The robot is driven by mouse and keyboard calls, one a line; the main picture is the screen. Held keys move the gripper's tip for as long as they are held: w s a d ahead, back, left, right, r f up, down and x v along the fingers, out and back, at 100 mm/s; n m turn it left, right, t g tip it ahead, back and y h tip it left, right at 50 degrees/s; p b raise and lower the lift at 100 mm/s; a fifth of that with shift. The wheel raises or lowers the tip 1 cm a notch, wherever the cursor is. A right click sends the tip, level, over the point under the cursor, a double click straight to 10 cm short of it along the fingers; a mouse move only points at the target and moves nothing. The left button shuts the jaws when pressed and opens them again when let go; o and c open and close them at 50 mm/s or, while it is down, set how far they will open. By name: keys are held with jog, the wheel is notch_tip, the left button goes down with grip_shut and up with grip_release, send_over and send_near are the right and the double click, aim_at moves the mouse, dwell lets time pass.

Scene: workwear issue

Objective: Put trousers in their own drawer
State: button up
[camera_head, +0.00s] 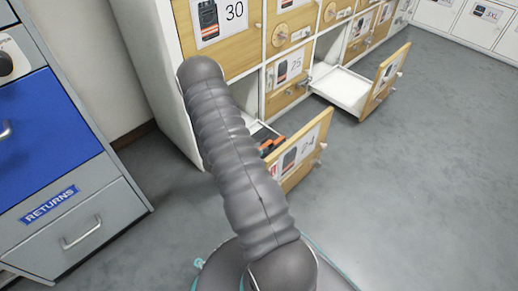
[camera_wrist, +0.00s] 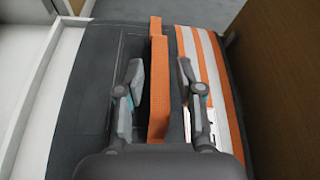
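Folded dark grey trousers (camera_wrist: 95,80) with an orange strap (camera_wrist: 158,85) and orange-and-white stripes (camera_wrist: 205,60) fill the middle of the wrist view. They lie in an open drawer, between its white wall (camera_wrist: 30,75) and wooden front (camera_wrist: 285,70). My gripper (camera_wrist: 160,68) is open above them, one finger on each side of the upright strap, with gaps visible between fingers and strap. In the head view, a dark and orange piece of the trousers (camera_head: 268,141) shows in the open lower drawer (camera_head: 308,150), whose label seems to read 24. My arm hides the gripper there.
Another open drawer (camera_head: 343,90), farther right, shows a bare white inside. A grey and blue returns cabinet (camera_head: 60,190) stands at left. The grey floor (camera_head: 420,190) at right is clear.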

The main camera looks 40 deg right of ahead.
jog(key=shift+r, duration=0.2)
jog(key=p+v, duration=0.1)
jog(key=v, duration=1)
jog(key=shift+a, duration=0.25)
jog(key=shift+a+r, duration=0.2)
jog(key=shift+r, duration=0.05)
jog(key=s+a+r+m+g+y, duration=0.1)
jog(key=s+a+r+m+y, duration=0.3)
jog(key=r, duration=0.7)
jog(key=s+a+r+m+g, duration=0.1)
jog(key=s+r+m, duration=0.1)
jog(key=r+m, duration=0.65)
jog(key=s+a+r+m+t+y, duration=0.3)
jog(key=s+a+r+m+y, duration=0.1)
jog(key=s+a+r, duration=0.3)
jog(key=s+a+r+m+t+y, duration=0.4)
jog(key=s+a+r, duration=0.3)
jog(key=r, duration=0.5)
jog(key=shift+a+t+y, duration=0.3)
jog(key=shift+a+y, duration=0.45)
jog(key=shift+y, duration=0.05)
